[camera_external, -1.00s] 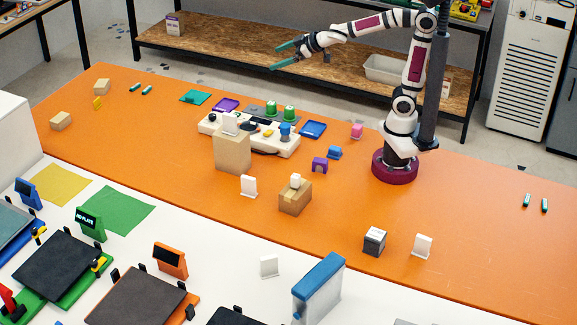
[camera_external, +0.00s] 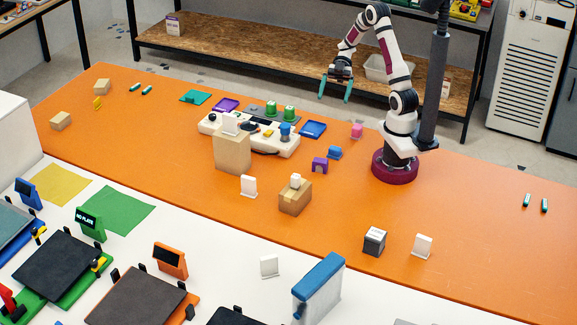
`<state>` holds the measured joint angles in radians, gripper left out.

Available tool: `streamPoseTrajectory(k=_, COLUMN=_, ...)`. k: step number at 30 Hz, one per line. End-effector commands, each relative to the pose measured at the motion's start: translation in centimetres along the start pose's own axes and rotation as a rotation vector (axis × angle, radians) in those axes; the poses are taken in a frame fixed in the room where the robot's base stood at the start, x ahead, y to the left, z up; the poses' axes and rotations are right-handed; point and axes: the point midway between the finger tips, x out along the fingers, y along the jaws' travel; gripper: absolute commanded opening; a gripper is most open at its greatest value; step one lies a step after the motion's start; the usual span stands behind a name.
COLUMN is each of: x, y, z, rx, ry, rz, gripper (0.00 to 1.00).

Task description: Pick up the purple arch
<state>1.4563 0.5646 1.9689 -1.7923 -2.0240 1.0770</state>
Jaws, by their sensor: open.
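The purple arch (camera_external: 320,165) stands upright on the orange table, near the middle of the picture. A small blue block (camera_external: 334,152) sits close behind it to the right. My gripper (camera_external: 336,90) hangs in the air above and behind the arch, well apart from it. Its two teal fingers point down and are spread, with nothing between them.
A cardboard box (camera_external: 295,197) with a white piece on top stands in front of the arch. A white console (camera_external: 250,138) with green and blue knobs is to its left. A pink block (camera_external: 357,131) and blue tray (camera_external: 312,130) are behind. Table at right is mostly clear.

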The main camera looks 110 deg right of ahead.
Motion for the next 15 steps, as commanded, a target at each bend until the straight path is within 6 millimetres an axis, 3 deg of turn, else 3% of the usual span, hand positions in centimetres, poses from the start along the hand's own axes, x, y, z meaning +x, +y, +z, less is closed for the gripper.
streamPoseTrajectory(k=3, x=2.1, y=0.0, z=4.7, rx=0.004, ry=0.005, rz=-0.002, gripper=1.0)
streamPoseTrajectory(k=9, x=4.5, y=0.1, z=10.8, rx=-0.001, ry=0.001, rz=0.001, gripper=1.0)
streamPoseTrajectory(k=12, x=5.6, y=0.2, z=11.8, rx=-0.005, ry=0.0, rz=0.001, gripper=1.0)
streamPoseTrajectory(k=15, x=8.1, y=0.1, z=11.8, rx=-0.003, ry=0.001, rz=-0.003, gripper=1.0)
